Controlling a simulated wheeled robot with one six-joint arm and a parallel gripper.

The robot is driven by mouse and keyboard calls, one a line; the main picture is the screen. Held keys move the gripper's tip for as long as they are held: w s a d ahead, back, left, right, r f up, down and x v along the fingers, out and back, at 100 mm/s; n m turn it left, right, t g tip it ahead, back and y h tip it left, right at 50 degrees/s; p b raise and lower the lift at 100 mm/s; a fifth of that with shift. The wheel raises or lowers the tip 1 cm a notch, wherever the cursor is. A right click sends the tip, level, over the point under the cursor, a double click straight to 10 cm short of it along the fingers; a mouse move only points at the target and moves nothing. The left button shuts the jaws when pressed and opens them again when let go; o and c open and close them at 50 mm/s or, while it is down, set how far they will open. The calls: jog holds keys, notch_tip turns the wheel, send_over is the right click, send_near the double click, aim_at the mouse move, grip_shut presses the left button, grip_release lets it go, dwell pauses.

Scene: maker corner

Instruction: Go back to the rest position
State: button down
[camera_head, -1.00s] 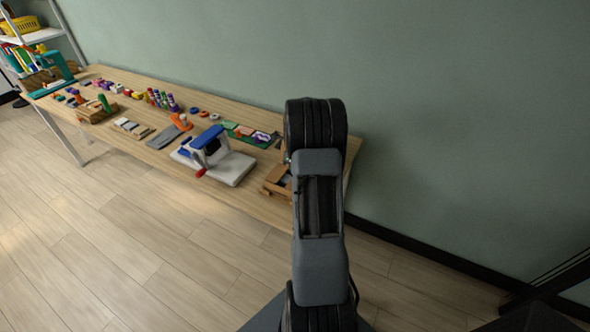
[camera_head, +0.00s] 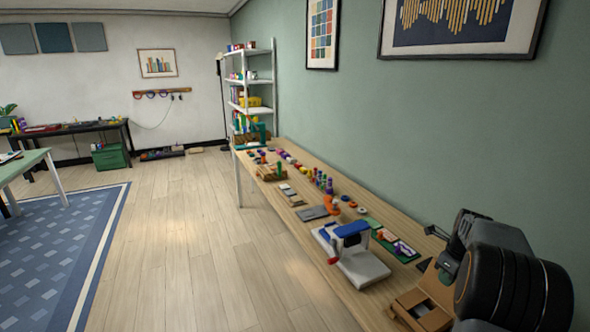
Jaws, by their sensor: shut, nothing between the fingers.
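My arm is folded at the lower right, over the right end of the long wooden workbench (camera_head: 398,222). My gripper (camera_head: 438,240) is small and dark, partly hidden against my arm links, and points left above the bench end. It is shut, and I see nothing held in it.
Several small coloured items line the bench, beside the green wall. A metal shelf (camera_head: 249,110) stands at its far end. Open wooden floor (camera_head: 190,250) lies to the left.

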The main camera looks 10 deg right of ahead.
jog(key=s+a+r+n+t, duration=0.1)
jog(key=s+a+n, duration=0.4)
jog(key=a+n, duration=0.5)
jog(key=s+a+r+n+t, duration=0.1)
jog(key=s+a+n, duration=0.4)
jog(key=a+n, duration=0.5)
jog(key=s+a+r+n, duration=0.3)
jog(key=s+a+n, duration=0.1)
jog(key=a+n, duration=0.6)
jog(key=shift+s+a+r+n+t, duration=0.15)
jog(key=shift+s+a+n+t, duration=0.2)
jog(key=shift+n, duration=0.35)
